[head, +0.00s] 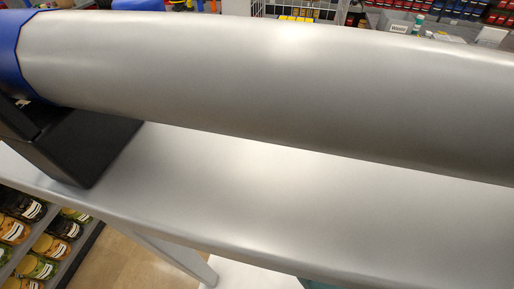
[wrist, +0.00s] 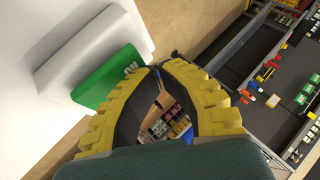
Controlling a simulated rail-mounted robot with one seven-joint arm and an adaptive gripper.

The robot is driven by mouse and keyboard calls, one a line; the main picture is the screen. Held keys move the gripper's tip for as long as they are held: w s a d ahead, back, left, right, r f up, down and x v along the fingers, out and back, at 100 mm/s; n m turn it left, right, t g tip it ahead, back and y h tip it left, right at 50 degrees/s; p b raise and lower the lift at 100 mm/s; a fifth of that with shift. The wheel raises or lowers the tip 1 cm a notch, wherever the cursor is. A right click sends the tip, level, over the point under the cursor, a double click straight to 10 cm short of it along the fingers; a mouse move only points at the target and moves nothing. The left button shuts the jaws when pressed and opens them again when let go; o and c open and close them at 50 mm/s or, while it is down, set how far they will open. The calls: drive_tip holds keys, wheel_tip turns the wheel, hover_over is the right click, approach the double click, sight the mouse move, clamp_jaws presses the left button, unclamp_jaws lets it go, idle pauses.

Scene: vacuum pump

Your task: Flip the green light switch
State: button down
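The green switch (wrist: 108,78), with white lettering that reads "ON", projects from a white box-shaped housing (wrist: 88,48) at the upper left of the wrist view. My gripper (wrist: 157,68) has yellow ribbed fingers with dark inner faces. Its fingertips meet, with an empty gap between the curved fingers further back. The fingertips are just right of the switch in the picture; I cannot tell whether they touch it. The switch and the gripper do not show in the head view, where a large grey arm part fills much of the picture.
In the wrist view, a pale wall (wrist: 35,30) surrounds the housing, and a grey rack (wrist: 255,75) with small colourful items is at the right. In the head view, shelves with jars (head: 40,245) are at lower left and stocked shelves (head: 470,10) at the back.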

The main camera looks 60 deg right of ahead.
drive_tip(key=shift+f, duration=0.1)
idle(0.4)
drive_tip(key=shift+s+r+p, duration=0.1)
drive_tip(key=shift+r+p, duration=0.65)
drive_tip(key=shift+r, duration=0.1)
drive_tip(key=r+p, duration=0.5)
drive_tip(key=shift+s+d, duration=0.15)
drive_tip(key=shift+s, duration=0.25)
